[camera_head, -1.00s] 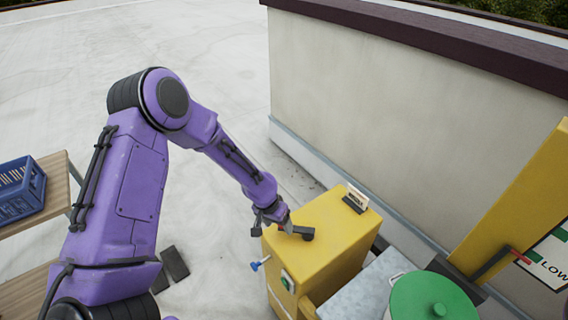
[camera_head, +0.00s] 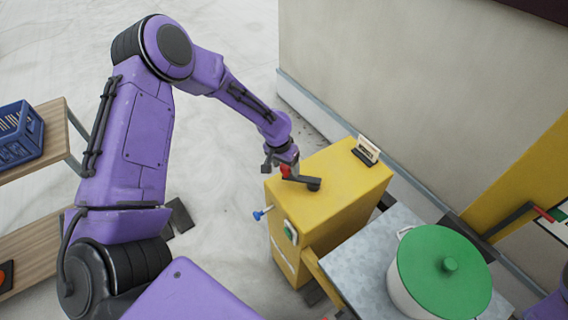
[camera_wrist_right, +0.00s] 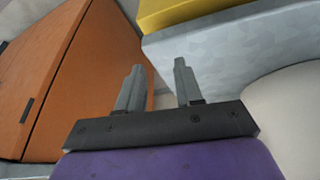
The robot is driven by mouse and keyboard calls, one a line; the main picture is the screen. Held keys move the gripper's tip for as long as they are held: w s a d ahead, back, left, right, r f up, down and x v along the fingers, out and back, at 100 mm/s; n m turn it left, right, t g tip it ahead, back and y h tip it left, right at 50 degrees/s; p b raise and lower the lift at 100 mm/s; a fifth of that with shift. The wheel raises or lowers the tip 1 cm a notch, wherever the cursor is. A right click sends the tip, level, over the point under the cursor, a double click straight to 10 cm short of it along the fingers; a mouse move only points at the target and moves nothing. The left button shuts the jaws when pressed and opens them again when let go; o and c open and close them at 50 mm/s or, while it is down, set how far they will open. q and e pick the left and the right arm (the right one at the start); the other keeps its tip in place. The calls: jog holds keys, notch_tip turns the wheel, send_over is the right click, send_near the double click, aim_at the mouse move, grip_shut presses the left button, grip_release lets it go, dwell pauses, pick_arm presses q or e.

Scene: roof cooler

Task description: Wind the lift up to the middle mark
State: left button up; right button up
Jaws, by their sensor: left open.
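The yellow lift housing (camera_head: 335,200) stands right of centre in the head view. A dark crank arm (camera_head: 304,182) lies on its top, with a red grip (camera_head: 287,171) at its left end. My left gripper (camera_head: 281,166) is open at the red grip; whether the fingers touch it is hidden. A blue-tipped lever (camera_head: 262,213) and a green button (camera_head: 291,232) are on the housing's side. A red-tipped pointer (camera_head: 545,214) shows at the yellow mast (camera_head: 520,185); the marks are mostly cut off. My right gripper (camera_wrist_right: 157,88) is open and empty in the right wrist view.
A grey metal platform (camera_head: 345,262) bears a white pot with a green lid (camera_head: 440,270), close right of the housing. A pale wall (camera_head: 400,90) stands behind. A small card holder (camera_head: 366,151) sits on the housing. A shelf with a blue crate (camera_head: 20,135) is at left.

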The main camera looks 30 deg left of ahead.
pick_arm(q)
jog(key=shift+s+r, duration=0.1)
jog(key=c, duration=1.1)
pick_arm(e)
jog(key=shift+r, duration=0.1)
pick_arm(q)
jog(key=shift+s+d+p, duration=0.3)
jog(key=shift+s+p, duration=0.15)
jog(key=shift+s, duration=0.2)
pick_arm(e)
jog(key=shift+w+a+r, duration=0.1)
jog(key=shift+a+r, duration=0.05)
jog(key=shift+r, duration=0.3)
pick_arm(q)
jog(key=shift+s+d, duration=0.2)
jog(key=shift+s, duration=0.15)
jog(key=shift+s+d+p, duration=0.35)
jog(key=shift+s+d, duration=0.25)
jog(key=shift+s, duration=0.15)
pick_arm(e)
jog(key=shift+r, duration=0.35)
pick_arm(q)
jog(key=shift+d, duration=0.1)
jog(key=shift+c, duration=0.2)
